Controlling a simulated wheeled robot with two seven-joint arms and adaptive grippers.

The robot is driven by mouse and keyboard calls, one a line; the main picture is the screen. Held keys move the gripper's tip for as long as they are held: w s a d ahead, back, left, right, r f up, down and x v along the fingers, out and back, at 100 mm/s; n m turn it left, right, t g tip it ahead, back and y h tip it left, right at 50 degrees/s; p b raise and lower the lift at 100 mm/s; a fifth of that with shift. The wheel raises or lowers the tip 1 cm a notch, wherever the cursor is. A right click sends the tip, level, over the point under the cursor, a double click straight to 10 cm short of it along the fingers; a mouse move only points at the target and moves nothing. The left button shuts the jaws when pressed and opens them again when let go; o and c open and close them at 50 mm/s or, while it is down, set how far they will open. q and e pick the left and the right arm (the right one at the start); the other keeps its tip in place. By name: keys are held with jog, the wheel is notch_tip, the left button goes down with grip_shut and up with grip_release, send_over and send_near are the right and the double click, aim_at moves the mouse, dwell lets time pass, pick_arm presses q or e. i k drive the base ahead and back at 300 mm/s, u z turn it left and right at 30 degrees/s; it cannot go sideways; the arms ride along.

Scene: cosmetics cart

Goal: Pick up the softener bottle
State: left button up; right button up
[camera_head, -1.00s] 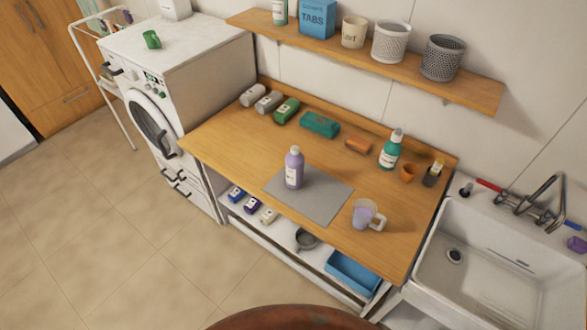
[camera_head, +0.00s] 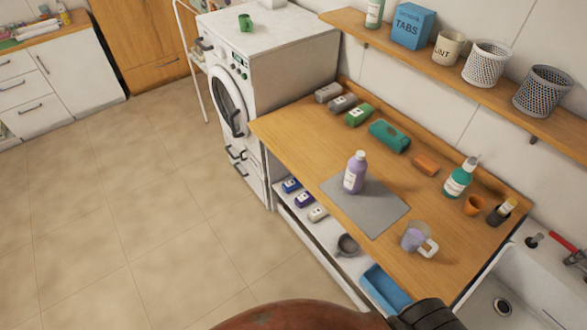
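A purple bottle (camera_head: 355,173) with a pale label and light cap stands upright on a grey mat (camera_head: 372,213) on the wooden counter. It looks like the softener bottle, but its label is too small to read. Neither gripper is identifiable in view. A dark ribbed part at the bottom edge, right of centre, looks like a piece of my own arm.
A measuring cup (camera_head: 414,237) with purple liquid stands near the mat. A shelf (camera_head: 440,62) overhangs the wall side. The floor left is clear.

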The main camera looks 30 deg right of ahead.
aim_at(356, 170)
jog(key=u, duration=0.5)
jog(key=i, duration=1.25)
jog(key=z, duration=2.1)
